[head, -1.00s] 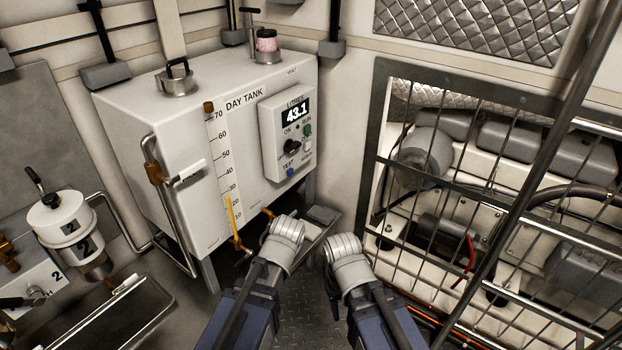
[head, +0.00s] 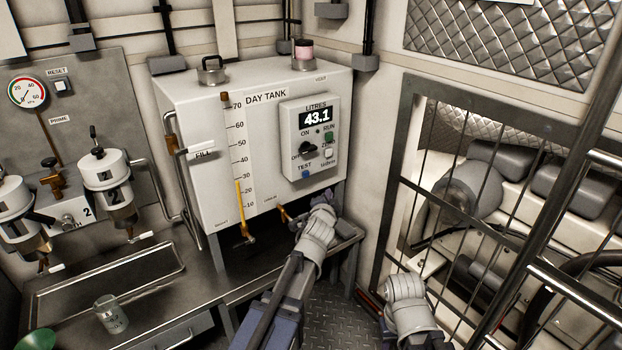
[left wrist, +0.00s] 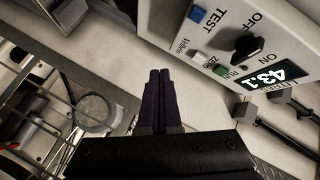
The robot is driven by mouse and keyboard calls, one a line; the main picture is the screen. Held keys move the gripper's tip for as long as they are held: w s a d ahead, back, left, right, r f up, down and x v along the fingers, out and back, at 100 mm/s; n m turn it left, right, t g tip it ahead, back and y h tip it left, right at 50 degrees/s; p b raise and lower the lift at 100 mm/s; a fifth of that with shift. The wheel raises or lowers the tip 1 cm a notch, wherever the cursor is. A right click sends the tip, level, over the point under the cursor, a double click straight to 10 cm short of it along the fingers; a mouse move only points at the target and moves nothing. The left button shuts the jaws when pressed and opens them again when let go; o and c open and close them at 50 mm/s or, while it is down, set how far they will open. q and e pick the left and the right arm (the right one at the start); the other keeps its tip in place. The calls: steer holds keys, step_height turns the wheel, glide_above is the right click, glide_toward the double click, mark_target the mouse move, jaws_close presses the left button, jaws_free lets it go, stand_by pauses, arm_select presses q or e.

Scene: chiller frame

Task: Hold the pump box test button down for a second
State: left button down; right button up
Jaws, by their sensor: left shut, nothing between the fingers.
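The pump box (head: 291,144) is a pale grey box on the front of the day tank, its display reading 43.1. Its blue TEST button (head: 306,174) sits at the lower left of its face. The button also shows at the top of the left wrist view (left wrist: 197,14). My left gripper (head: 328,194) is below and slightly right of the box in the head view. Its dark fingers (left wrist: 160,74) are shut, empty and apart from the button. My right arm shows at the lower right, but its gripper cannot be made out.
The white day tank (head: 205,195) carries the box, with a level gauge and small taps below. A barred metal frame (head: 393,190) stands to the right, close to my right arm.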

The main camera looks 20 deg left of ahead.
arm_select(q)
steer(key=shift+w+a, duration=0.1)
steer(key=w+a, duration=0.5)
steer(key=a, duration=0.1)
steer(key=shift+w+a, duration=0.15)
steer(key=shift+a, duration=0.25)
stand_by(2.1)
steer(key=shift+w+a, duration=0.25)
steer(key=shift+a, duration=0.1)
steer(key=shift+w+a, duration=0.25)
steer(key=shift+a, duration=0.1)
stand_by(0.7)
steer(key=shift+s+d, duration=0.1)
stand_by(2.0)
steer(key=shift+s+d, duration=0.45)
steer(key=shift+d, duration=0.15)
steer(key=shift+s+d, duration=0.8)
steer(key=shift+d, duration=0.2)
steer(key=shift+s+d, duration=0.75)
steer(key=shift+d, duration=0.25)
